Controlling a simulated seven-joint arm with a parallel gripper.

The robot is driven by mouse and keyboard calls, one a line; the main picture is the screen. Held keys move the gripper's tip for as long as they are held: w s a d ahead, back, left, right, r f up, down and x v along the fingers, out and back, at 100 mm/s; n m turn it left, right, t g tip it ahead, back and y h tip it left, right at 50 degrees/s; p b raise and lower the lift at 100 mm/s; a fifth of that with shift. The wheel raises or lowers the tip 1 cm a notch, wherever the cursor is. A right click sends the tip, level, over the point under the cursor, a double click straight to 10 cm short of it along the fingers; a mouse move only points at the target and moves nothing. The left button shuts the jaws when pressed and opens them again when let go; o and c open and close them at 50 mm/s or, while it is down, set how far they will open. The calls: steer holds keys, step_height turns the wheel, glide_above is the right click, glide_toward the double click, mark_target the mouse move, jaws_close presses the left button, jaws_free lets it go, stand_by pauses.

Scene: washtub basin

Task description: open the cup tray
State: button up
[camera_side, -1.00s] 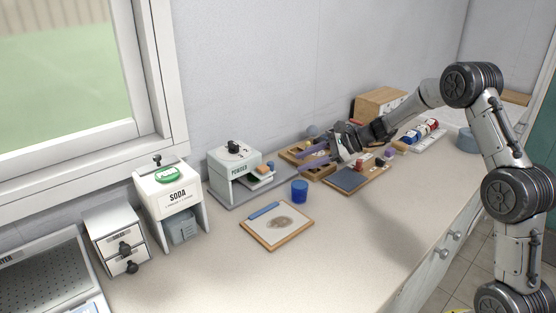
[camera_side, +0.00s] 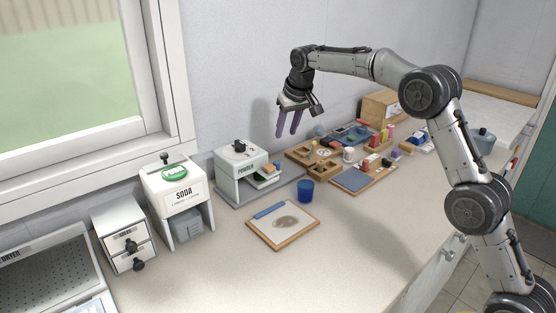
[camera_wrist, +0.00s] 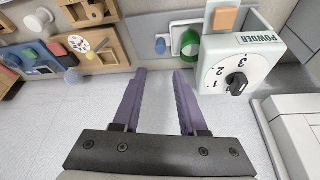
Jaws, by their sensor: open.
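My gripper (camera_side: 286,133) is open and empty, high above the counter with its fingers pointing down. Its two purple fingers stand apart in the wrist view (camera_wrist: 161,80), with nothing between them. I cannot tell for certain which thing is the cup tray. A small white cabinet (camera_side: 122,235) at the left has two drawers with dark knobs; both look shut and their labels are too small to read. The white powder dispenser (camera_side: 242,172) stands near the wall, left of and below my gripper. It also shows in the wrist view (camera_wrist: 240,65).
A soda dispenser (camera_side: 182,197) stands between the cabinet and the powder dispenser. A blue cup (camera_side: 305,191) and a wooden-edged board (camera_side: 267,235) lie in front. Wooden trays (camera_side: 325,170) with several small items fill the right. The front counter is clear.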

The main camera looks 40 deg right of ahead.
mark_target(277, 162)
steer(key=x, duration=1.3)
steer(key=shift+w+f, duration=0.1)
steer(key=shift+f, duration=0.2)
jaws_close()
stand_by(0.9)
